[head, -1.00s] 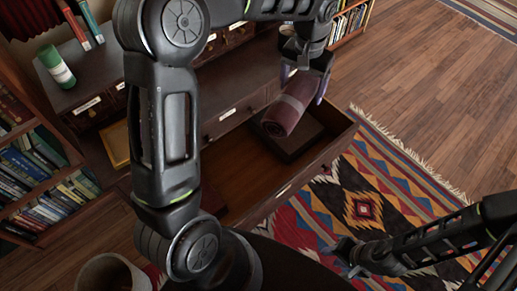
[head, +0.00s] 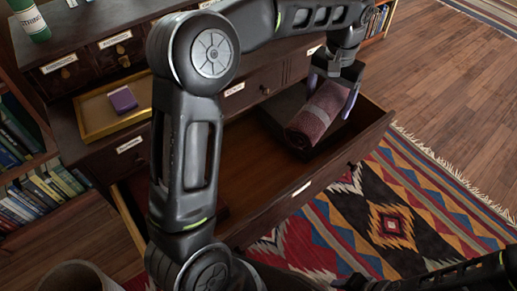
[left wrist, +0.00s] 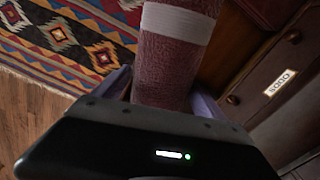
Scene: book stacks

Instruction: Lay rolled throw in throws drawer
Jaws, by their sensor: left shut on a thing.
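The rolled throw (head: 309,130) is a mauve-pink roll with a pale band around it. My left gripper (head: 331,92) is shut on it, one finger on each side. The throw is over the right part of the open throws drawer (head: 245,165), above or on a dark flat piece inside; I cannot tell whether it touches. In the left wrist view the throw (left wrist: 168,65) runs away between the purple fingers. My right gripper (head: 365,284) is at the bottom edge, mostly cut off, so its jaws are unclear.
The wooden cabinet (head: 100,25) has small labelled drawers. A yellow-edged tray (head: 88,117) holds a purple block (head: 123,99). A green and white bottle (head: 28,20) stands on top. A patterned rug (head: 385,215) lies before the drawer.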

